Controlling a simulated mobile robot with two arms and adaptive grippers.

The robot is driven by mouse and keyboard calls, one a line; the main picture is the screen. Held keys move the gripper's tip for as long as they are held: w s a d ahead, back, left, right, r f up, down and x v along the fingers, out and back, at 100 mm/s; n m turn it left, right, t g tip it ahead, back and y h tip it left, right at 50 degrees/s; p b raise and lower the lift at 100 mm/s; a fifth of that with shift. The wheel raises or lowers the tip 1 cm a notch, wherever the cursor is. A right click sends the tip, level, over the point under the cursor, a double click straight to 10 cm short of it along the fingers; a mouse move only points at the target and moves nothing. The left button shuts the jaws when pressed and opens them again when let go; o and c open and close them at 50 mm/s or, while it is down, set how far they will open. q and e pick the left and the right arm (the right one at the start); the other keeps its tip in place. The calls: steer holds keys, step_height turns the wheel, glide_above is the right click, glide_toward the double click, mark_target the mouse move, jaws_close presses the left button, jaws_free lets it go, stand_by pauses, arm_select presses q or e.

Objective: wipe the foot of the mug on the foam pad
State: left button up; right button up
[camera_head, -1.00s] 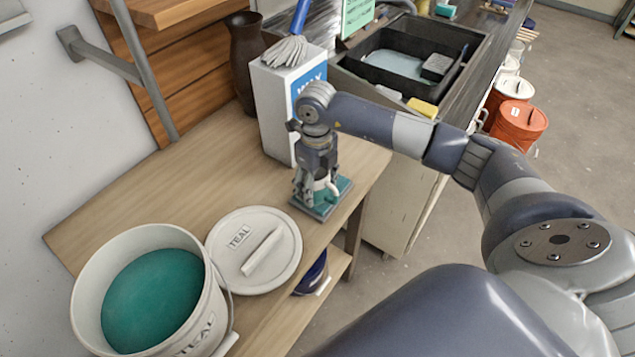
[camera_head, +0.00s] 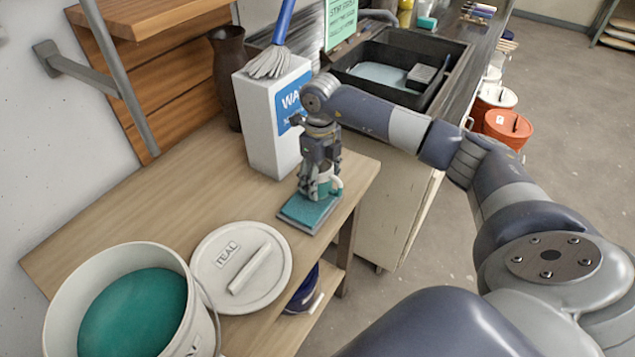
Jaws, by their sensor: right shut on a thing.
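The mug (camera_head: 324,186) is small, with a white handle at its right and teal on its lower part. My right gripper (camera_head: 319,190) points down and is shut on the mug, its fingers hiding much of it. The foam pad (camera_head: 300,214) is a flat teal square on a grey base near the right edge of the wooden table. The mug is upright over the pad's back right part. I cannot tell whether its foot touches the pad. My left gripper is not in view.
A white wax box (camera_head: 262,128) with a mop-like brush (camera_head: 270,62) stands just behind the gripper. A teal glaze bucket (camera_head: 62,287) and its lid (camera_head: 225,288) are at the front left. A dark sink (camera_head: 447,50) is behind. The table (camera_head: 165,200) is clear at left centre.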

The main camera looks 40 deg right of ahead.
step_height(320, 180, up, 7)
steer(key=p, duration=0.4)
stand_by(0.4)
stand_by(0.5)
